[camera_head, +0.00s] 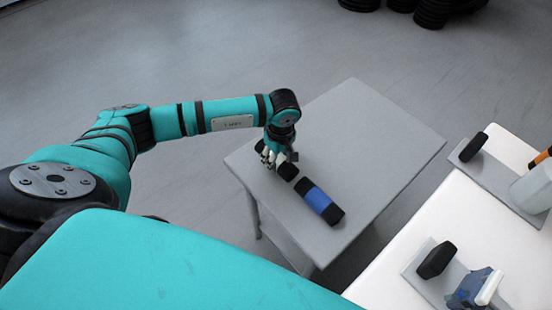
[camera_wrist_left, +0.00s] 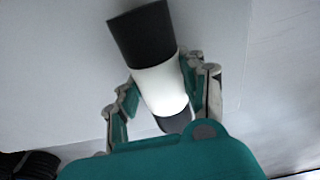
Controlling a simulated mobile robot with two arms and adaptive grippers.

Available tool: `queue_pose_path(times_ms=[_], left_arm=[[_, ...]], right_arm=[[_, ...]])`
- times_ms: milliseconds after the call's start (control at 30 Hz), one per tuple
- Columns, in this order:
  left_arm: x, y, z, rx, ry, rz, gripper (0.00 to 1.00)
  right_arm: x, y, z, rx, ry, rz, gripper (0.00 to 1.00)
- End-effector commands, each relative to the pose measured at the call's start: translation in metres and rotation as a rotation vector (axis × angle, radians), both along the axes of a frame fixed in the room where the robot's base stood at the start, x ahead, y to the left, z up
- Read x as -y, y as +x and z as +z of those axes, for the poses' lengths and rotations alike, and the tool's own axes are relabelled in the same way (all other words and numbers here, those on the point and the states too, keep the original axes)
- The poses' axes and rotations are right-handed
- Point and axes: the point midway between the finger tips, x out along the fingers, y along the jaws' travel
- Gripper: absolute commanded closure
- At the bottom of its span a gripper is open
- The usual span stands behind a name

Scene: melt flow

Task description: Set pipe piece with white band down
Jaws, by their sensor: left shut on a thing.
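The pipe piece with the white band (camera_wrist_left: 160,88) has black ends and lies between the fingers of my left gripper (camera_head: 274,158), which is shut on it. In the wrist view one long black end points away from the gripper, and the other is mostly hidden by my wrist. In the head view the fingers hide the white band and a black end (camera_head: 288,171) shows beside them. The piece is low over or on the grey table (camera_head: 375,130); I cannot tell whether it touches the top. My right gripper is not in view.
A black pipe piece with a blue band (camera_head: 318,198) lies on the table close by, towards its front edge. The table's right and back part is clear. A white table (camera_head: 400,280) with grey fixtures stands at the right. Black ribbed coils (camera_head: 434,14) lie on the floor behind.

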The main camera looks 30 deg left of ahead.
Motion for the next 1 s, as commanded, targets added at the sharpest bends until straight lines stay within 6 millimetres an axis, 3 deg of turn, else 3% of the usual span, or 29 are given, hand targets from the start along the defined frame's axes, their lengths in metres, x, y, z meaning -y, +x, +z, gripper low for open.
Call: queue_pose_path(times_ms=[567,1000], left_arm=[[0.000,0.000,0.001,0.001,-0.001,0.000,1.00],[0.000,0.000,0.017,0.001,0.000,0.000,1.00]], right_arm=[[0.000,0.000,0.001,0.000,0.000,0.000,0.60],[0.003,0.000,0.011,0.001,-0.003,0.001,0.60]])
